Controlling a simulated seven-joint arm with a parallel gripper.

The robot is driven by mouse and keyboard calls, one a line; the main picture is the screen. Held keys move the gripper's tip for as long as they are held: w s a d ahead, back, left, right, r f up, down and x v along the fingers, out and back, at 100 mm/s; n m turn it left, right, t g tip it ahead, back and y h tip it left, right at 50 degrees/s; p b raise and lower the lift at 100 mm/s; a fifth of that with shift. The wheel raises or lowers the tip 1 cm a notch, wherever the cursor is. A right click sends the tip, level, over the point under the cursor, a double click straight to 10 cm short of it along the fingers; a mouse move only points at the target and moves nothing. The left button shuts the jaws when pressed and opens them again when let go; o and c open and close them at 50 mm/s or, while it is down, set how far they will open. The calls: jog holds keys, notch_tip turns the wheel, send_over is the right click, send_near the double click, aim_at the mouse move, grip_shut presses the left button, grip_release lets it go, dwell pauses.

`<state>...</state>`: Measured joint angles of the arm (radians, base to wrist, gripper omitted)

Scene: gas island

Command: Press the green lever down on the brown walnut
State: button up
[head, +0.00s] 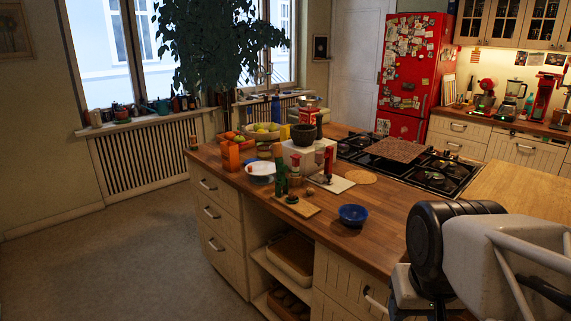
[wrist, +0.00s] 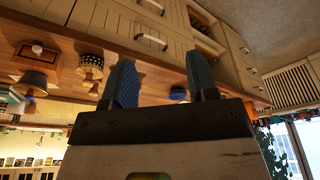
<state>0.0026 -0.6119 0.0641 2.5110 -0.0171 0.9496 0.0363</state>
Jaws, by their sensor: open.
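In the head view, a tall green piece (head: 280,172), which looks like the green lever, stands upright at the near left of the island top. It is at the back edge of a small wooden board (head: 304,211). A small dark round thing (head: 292,199) sits on this board; it may be the brown walnut, but it is too small to tell. My gripper (wrist: 162,78) is open in the wrist view, its two blue-grey fingers apart. It is far from the green piece. My gripper is not visible in the head view, where my arm fills the lower right.
A blue bowl (head: 353,215) stands on the island right of the board; it also shows between my fingers in the wrist view (wrist: 178,93). A red upright thing (head: 328,165), a white plate (head: 262,169), a mortar (head: 304,135) and a gas hob (head: 437,174) crowd around. The front right top is clear.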

jog(key=w+a+r+m+h, duration=0.1)
jog(key=w+a+r, duration=0.3)
jog(key=w, duration=0.9)
jog(key=w+a+r+m, duration=0.1)
jog(key=w+r, duration=0.5)
jog(key=w, duration=0.6)
jog(key=w+a+r+m+h, duration=0.1)
jog(key=w+a+r+m, duration=0.3)
jog(key=w, duration=0.9)
jog(key=m+h, duration=0.2)
send_near(277, 149)
jog(key=shift+w+d+f+g, duration=0.4)
jog(key=shift+w+d+f, duration=0.35)
jog(key=shift+w+f, duration=0.2)
jog(key=shift+w+a+f, duration=0.3)
jog(key=shift+w+a, duration=0.15)
jog(key=shift+f, duration=0.1)
jog(key=shift+x, duration=3.8)
jog(key=shift+d, duration=0.1)
grip_shut()
